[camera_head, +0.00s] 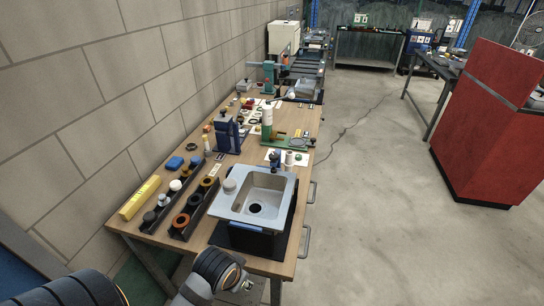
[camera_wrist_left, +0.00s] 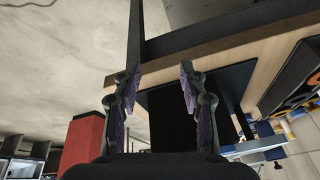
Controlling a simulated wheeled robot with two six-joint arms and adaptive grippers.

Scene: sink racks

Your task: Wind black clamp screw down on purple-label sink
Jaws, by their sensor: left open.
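A grey sink (camera_head: 232,207) with a round drain sits near the table's front right corner. A blue strip (camera_head: 247,227) shows on its front side; I see no clearly purple label. I cannot make out a black clamp screw; the underside of the sink is hidden. My left arm shows at the bottom of the head view, its fingers not discernible there. In the left wrist view my left gripper (camera_wrist_left: 158,105) is open, with nothing between its two fingers. Beyond the fingers are a black panel (camera_wrist_left: 190,115) and the table edge. My right gripper is not in view.
The wooden table (camera_head: 170,222) holds black racks (camera_head: 185,222) with coloured rings and caps, a yellow box (camera_head: 140,197), and a blue device (camera_head: 228,136). Metal handles (camera_head: 305,242) stick out from its right side. A red cabinet (camera_head: 490,120) stands right, across open floor.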

